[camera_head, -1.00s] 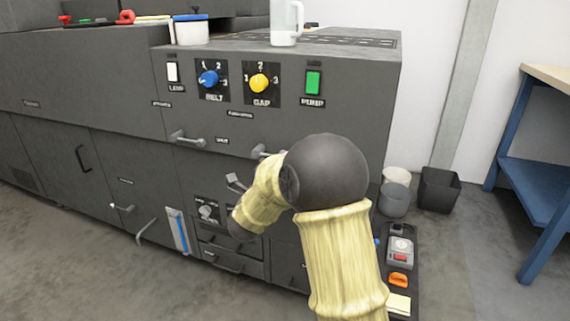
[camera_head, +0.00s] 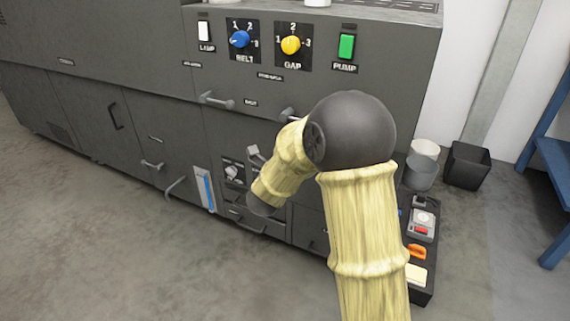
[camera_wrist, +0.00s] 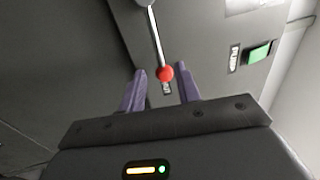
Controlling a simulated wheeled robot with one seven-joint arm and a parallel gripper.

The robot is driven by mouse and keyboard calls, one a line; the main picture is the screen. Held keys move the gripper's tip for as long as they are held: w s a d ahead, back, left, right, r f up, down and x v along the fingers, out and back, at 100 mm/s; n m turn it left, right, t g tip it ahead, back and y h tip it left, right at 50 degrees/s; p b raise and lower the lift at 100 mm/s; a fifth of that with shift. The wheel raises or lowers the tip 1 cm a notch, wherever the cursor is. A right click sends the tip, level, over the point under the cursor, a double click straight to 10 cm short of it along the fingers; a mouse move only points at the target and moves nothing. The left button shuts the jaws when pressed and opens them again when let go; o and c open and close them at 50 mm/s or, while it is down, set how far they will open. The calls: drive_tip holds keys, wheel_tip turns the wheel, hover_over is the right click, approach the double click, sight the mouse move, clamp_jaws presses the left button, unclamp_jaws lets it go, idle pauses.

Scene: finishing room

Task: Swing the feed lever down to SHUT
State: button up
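The feed lever shows in the wrist view as a thin metal rod with a red ball knob (camera_wrist: 166,73), hanging from a grey pivot at the top edge. My gripper (camera_wrist: 162,80) is open, with its two purple fingers on either side of the knob. Gaps show between the knob and both fingers, so neither appears to touch it. A small label behind the knob is partly covered and I cannot read it. In the head view my arm hides the gripper, and I cannot make out the red knob there.
The dark machine front carries a blue BELT dial (camera_head: 239,39), a yellow GAP dial (camera_head: 290,44) and a green PUMP switch (camera_head: 346,46). A bar handle (camera_head: 216,100) juts out to the left. Bins (camera_head: 467,165) and a tray (camera_head: 424,290) stand at right. Floor at left is clear.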

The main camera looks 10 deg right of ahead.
drive_tip(key=p+v, duration=0.2)
drive_tip(key=v, duration=1.1)
drive_tip(key=shift+s+a, duration=0.15)
drive_tip(key=shift+s, duration=0.2)
drive_tip(key=s+d+r+n+g+y+p, duration=0.25)
drive_tip(key=s+n+g+y+p, duration=0.45)
drive_tip(key=n, duration=0.6)
drive_tip(key=s+d+r+n+g+y+p, duration=0.1)
drive_tip(key=s+d+n+g+y+p, duration=0.35)
drive_tip(key=s+n+g+p, duration=0.6)
wheel_tip(320, 180, up, 36)
drive_tip(key=w+n+t+p, duration=0.2)
drive_tip(key=t+p, duration=0.2)
drive_tip(key=p, duration=3)
drive_tip(key=shift+a+r+y+p, duration=0.2)
drive_tip(key=shift+a+y+p, duration=0.05)
drive_tip(key=shift+y+p, duration=0.1)
